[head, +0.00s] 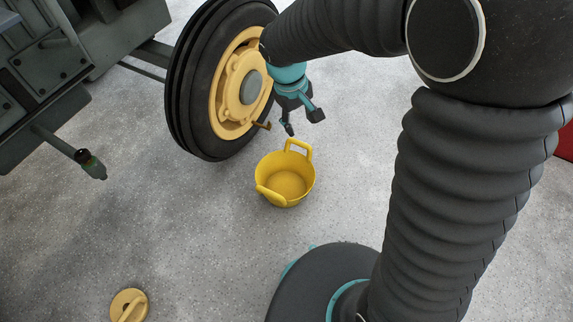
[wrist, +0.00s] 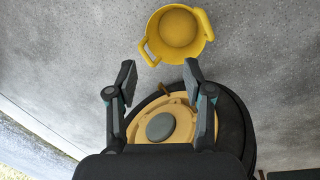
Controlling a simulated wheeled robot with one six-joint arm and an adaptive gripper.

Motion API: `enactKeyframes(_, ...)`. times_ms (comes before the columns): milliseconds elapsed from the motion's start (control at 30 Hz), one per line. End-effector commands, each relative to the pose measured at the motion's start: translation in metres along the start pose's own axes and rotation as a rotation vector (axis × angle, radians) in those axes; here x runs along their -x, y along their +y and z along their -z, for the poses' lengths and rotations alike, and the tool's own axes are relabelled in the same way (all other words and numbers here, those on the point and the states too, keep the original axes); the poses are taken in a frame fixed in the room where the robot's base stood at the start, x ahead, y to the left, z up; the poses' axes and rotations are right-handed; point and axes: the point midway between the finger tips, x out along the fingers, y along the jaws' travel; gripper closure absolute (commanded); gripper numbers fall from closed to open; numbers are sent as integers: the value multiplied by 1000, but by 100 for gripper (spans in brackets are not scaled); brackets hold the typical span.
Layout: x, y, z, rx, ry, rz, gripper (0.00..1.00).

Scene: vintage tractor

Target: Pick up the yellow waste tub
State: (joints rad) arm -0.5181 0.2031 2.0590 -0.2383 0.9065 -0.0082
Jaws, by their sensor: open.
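The yellow waste tub (head: 285,180) stands upright on the grey floor, just below and to the right of the tractor wheel in the head view. It has two raised loop handles and looks empty. It also shows at the top of the wrist view (wrist: 180,35), beyond my fingertips. My gripper (head: 301,122) hangs above the floor beside the wheel, above the tub's far handle in the head picture. In the wrist view my gripper (wrist: 160,78) has its fingers spread wide with nothing between them. The tub is apart from the fingers.
The black tractor wheel (head: 180,92) with its yellow hub (head: 238,85) stands close to my gripper. Tractor bodywork (head: 45,50) fills the upper left. A yellow round object with a handle (head: 129,305) lies at the lower left. The floor left of the tub is clear.

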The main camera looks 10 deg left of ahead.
Motion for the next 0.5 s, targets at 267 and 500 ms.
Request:
enactKeyframes(267,-92,-76,56,237,-126,-48,48)
enactKeyframes(500,-166,-138,77,407,-208,-95,48)
